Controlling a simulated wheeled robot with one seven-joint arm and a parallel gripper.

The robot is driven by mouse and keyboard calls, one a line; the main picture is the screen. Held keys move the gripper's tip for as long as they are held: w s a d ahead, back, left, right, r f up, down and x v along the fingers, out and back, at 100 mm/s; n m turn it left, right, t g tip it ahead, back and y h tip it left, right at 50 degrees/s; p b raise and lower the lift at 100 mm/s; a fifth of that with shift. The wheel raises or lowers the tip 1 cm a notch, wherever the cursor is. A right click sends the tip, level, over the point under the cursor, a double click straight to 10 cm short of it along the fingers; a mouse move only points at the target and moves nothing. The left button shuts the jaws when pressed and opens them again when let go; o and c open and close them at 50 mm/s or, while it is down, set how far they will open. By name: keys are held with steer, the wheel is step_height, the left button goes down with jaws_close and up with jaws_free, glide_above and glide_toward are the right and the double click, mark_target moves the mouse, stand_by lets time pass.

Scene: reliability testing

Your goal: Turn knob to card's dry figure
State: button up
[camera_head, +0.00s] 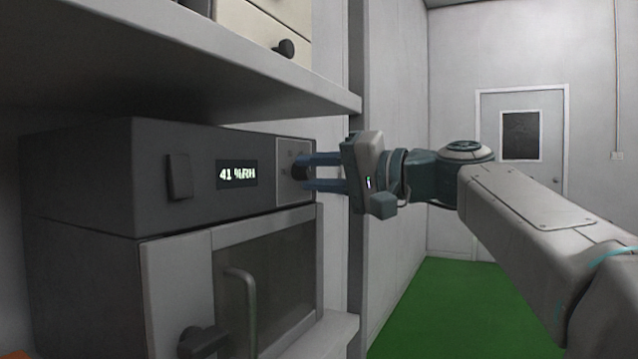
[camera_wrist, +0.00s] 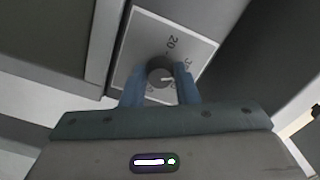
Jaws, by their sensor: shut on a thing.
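The humidity cabinet (camera_head: 100,180) has a dark control panel with a lit display (camera_head: 237,175) that reads 41 %RH. The round dark knob (camera_wrist: 160,71) sits on a light dial plate (camera_wrist: 142,36) with printed figures; 20 is readable, the others are partly covered or too small. A white mark shows on the knob's face, pointing to the right in the wrist view. My gripper (camera_head: 308,172) reaches in from the right, its two blue fingers on either side of the knob and shut on it. The fingers hide part of the dial. No card is seen in either view.
A shelf (camera_head: 200,60) overhangs the cabinet, with a cream drawer unit (camera_head: 262,22) on it. The cabinet door has a handle (camera_head: 243,310) and a dark lower knob (camera_head: 203,341). Green floor (camera_head: 440,310) and a door (camera_head: 545,150) lie behind my arm.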

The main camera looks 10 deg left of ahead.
stand_by(0.4)
steer(key=o, duration=1)
steer(key=shift+s+a, duration=0.1)
steer(key=shift+a, duration=0.05)
steer(key=shift+d, duration=0.2)
steer(key=shift+d, duration=0.25)
steer(key=p+v, duration=0.1)
steer(key=v, duration=1.2)
steer(key=shift+s+p, duration=0.1)
steer(key=shift+p, duration=0.2)
